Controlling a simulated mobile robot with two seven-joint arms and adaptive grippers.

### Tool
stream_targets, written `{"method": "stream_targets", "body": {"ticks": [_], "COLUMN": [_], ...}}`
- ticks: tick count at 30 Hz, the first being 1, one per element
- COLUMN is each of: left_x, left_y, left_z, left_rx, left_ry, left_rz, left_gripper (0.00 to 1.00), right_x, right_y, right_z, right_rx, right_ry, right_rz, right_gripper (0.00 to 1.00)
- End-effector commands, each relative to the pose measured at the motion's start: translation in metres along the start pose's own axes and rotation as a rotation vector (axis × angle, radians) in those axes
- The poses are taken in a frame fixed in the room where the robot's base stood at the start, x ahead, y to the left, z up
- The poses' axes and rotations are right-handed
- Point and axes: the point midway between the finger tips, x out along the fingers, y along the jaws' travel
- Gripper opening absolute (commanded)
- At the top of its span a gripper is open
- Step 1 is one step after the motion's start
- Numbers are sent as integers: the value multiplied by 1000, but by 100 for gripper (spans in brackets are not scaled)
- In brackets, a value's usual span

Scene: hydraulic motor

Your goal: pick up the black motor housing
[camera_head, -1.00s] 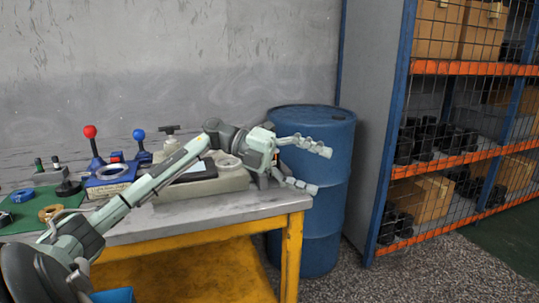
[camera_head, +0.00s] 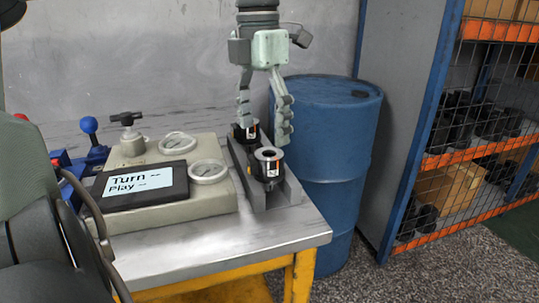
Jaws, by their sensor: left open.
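Two black motor housings stand upright in a grey tray-like holder (camera_head: 282,193) at the table's right side. The front black motor housing (camera_head: 268,168) has a round hole in its top and a white and orange label. The rear black motor housing (camera_head: 240,133) is partly hidden by my gripper's fingers. My left gripper (camera_head: 265,131) points straight down above the holder, open and empty. Its fingers are spread to either side of the rear housing; I cannot tell if they touch it. My right gripper is not in view.
A blue drum (camera_head: 335,150) stands close behind the table's right edge. Shelves (camera_head: 480,150) are at the right. The table's front right corner (camera_head: 300,238) is bare.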

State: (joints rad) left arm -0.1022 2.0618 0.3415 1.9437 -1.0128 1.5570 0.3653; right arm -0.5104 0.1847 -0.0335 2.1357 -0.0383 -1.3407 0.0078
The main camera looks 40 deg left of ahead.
Motion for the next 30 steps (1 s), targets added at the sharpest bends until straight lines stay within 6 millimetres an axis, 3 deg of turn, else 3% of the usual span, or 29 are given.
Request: {"method": "stream_targets", "body": {"ticks": [5,21,29,30], "left_x": [9,75,78,78], "left_y": [-2,-6,-5,-5], "left_z": [-3,2,2,2], "left_rx": [15,11,11,11], "left_ry": [21,17,16,16], "left_rz": [35,32,32,32], "left_gripper": [76,76,76,73], "right_x": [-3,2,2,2], "right_y": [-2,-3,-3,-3], "right_z": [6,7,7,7], "right_rx": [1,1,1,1], "right_ry": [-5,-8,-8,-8], "right_rz": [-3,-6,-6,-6], "right_gripper": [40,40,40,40]}}
